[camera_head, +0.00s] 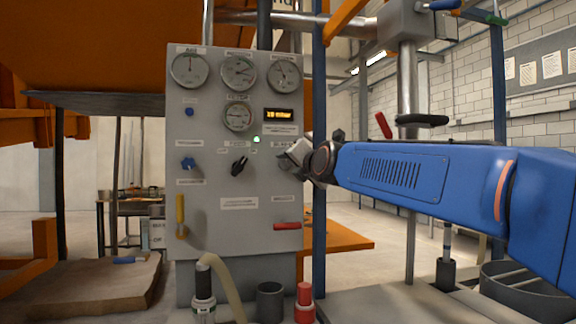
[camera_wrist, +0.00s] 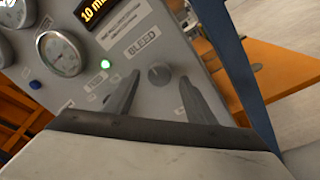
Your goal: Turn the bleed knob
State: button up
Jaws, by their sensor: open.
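The bleed knob (camera_wrist: 159,75) is a small round grey knob on the grey control panel (camera_head: 208,222), below the printed BLEED label (camera_wrist: 144,42) in the wrist view. In the head view the knob is hidden behind my gripper (camera_head: 290,157), which is at the panel's right side. In the wrist view my gripper (camera_wrist: 159,80) is open, with one dark finger on each side of the knob. The fingers look apart from the knob. I cannot tell how far the tips are from the panel.
A black selector (camera_head: 239,165) and a blue knob (camera_head: 188,163) sit left of my gripper. A green lamp (camera_head: 257,139) is lit beside a yellow-lettered display (camera_head: 278,115). A red lever (camera_head: 287,226) is below. A blue post (camera_head: 319,220) stands close at the panel's right edge.

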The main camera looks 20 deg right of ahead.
aim_at(285, 164)
jog(key=shift+w+a, duration=0.15)
jog(key=shift+w, duration=1.25)
jog(key=c, duration=1)
jog(key=shift+m, duration=0.3)
